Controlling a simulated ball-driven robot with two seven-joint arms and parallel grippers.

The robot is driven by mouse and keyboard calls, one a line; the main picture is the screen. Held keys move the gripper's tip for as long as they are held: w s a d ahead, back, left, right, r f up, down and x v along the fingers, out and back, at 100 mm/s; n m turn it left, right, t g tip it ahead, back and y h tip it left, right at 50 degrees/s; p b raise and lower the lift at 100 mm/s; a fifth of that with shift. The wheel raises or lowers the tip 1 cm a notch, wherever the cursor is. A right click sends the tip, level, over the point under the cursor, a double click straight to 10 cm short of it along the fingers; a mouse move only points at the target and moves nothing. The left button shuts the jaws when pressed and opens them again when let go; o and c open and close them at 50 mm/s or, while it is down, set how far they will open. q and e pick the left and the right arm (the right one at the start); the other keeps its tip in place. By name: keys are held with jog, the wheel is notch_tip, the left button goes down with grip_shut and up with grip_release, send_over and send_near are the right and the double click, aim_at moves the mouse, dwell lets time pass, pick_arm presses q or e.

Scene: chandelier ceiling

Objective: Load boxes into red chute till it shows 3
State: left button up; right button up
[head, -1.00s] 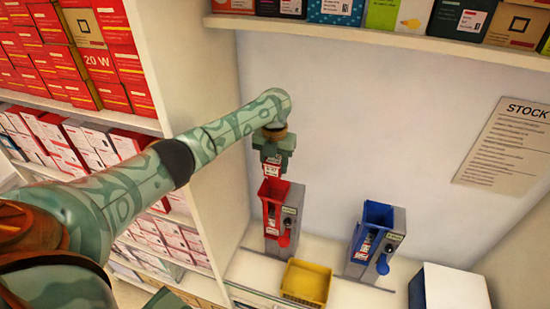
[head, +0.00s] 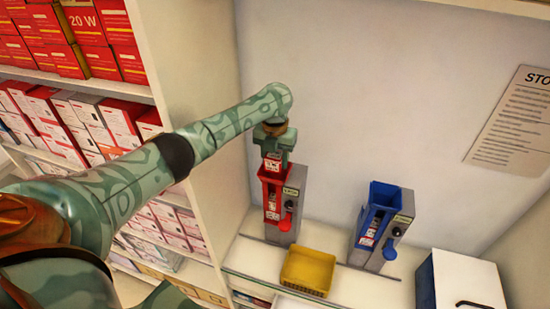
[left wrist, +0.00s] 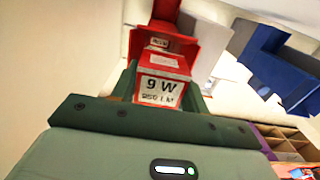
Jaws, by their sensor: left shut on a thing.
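The red chute (head: 284,186) stands on the shelf by the back wall, with a grey unit and red lever at its right side. My left gripper (head: 273,154) is right above its open top, shut on a small red and white box (head: 271,165). In the left wrist view this box (left wrist: 163,90) reads "9 W" and sits between the fingers, at the chute's mouth (left wrist: 167,12). I cannot tell whether its lower end is inside. White labels show in the chute's front slot. The chute's display is too small to read. My right gripper is not in view.
A blue chute (head: 382,198) stands to the right, with a yellow tray (head: 308,270) between and in front. A white bin (head: 468,282) is at the far right. Shelves of boxed goods (head: 90,125) and an upright panel (head: 195,100) are on the left.

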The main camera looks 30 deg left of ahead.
pick_arm(q)
jog(key=shift+f+b, duration=0.85)
jog(key=shift+f, duration=0.55)
jog(key=o, duration=0.9)
jog(key=shift+w+r+p, duration=0.1)
jog(key=shift+r+p, duration=0.35)
jog(key=shift+p, duration=0.1)
jog(key=shift+o, duration=0.8)
notch_tip(320, 180, up, 7)
jog(key=p, duration=0.8)
jog(key=shift+r, duration=0.2)
jog(key=shift+f, duration=0.1)
